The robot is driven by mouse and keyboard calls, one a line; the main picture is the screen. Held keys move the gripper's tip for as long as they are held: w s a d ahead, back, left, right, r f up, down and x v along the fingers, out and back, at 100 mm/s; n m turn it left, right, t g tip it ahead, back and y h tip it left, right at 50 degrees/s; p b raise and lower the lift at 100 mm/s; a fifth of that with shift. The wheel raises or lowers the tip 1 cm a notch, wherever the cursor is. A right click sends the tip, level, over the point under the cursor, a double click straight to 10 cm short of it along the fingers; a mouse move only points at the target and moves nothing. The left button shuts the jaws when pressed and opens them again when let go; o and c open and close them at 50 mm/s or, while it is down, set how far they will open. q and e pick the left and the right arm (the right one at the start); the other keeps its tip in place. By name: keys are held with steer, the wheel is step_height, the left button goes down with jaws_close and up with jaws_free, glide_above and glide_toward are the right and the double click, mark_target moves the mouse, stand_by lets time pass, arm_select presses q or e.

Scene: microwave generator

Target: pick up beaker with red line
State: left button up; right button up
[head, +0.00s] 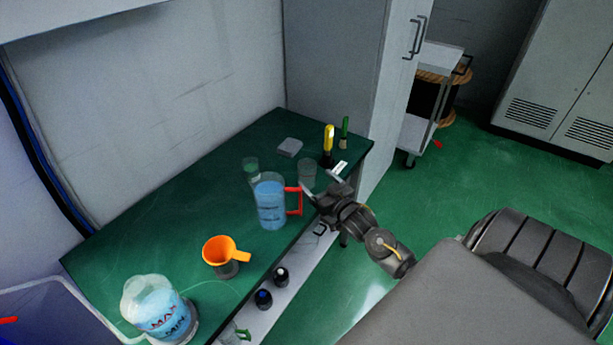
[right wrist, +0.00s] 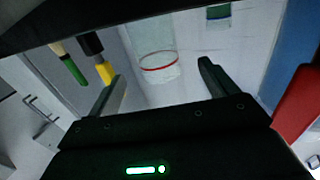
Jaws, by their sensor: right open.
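The beaker with the red line is a clear glass (head: 307,172) near the right end of the green bench in the head view. In the right wrist view the beaker (right wrist: 158,45) shows its red ring clearly and lies ahead, between the directions of the two fingers. My right gripper (head: 316,182) is open and empty, just in front of the beaker on the near side. Its fingers also show in the right wrist view (right wrist: 161,72), spread apart, with no visible contact with the glass. My left gripper is not in view.
A blue-filled pitcher (head: 270,205) with a red handle stands close left of the gripper. Another clear beaker (head: 251,168) is behind it. Yellow (head: 329,138) and green (head: 345,126) handled tools stand behind right. An orange funnel-like cup (head: 225,252) and a MAX/MIN container (head: 157,310) are further left.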

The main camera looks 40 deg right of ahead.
mark_target(312, 175)
steer(key=shift+r, duration=0.1)
steer(key=w, duration=0.3)
steer(key=w+p, duration=0.1)
steer(key=w, duration=0.1)
steer(key=shift+d, duration=0.3)
steer(key=shift+c, duration=0.4)
steer(key=c, duration=1)
step_height(312, 175, up, 10)
